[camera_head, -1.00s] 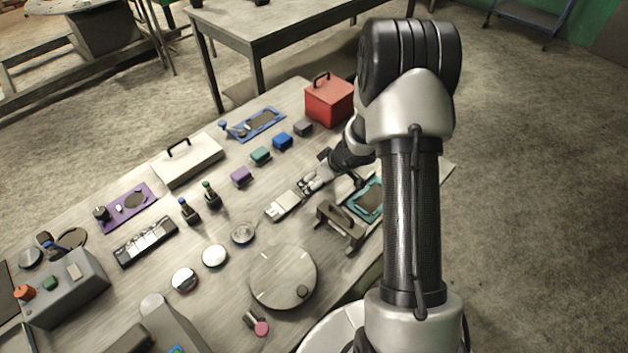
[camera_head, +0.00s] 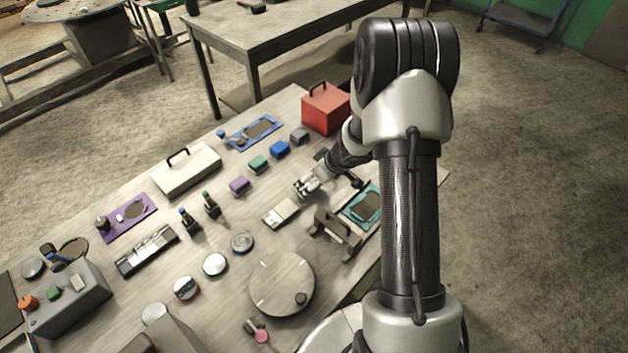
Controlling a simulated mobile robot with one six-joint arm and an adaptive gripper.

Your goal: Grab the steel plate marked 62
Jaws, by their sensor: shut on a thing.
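My gripper (camera_head: 306,187) is low over the workbench, right of the purple block and just beyond a flat grey-and-pale piece (camera_head: 281,213). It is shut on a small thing. The fingers and the thing between them show only as a small silvery cluster, so I cannot tell what is held. No number 62 is readable on any piece, so I cannot tell which one is the steel plate. A gap shows between the fingertips and the flat piece.
The workbench (camera_head: 112,268) is crowded. A dark bracket (camera_head: 337,232) and teal tray (camera_head: 352,213) stand near my gripper. Purple (camera_head: 239,186), teal (camera_head: 259,164) and blue (camera_head: 280,150) blocks lie left and beyond. A red box (camera_head: 326,109) and round turntable (camera_head: 281,284) are also there.

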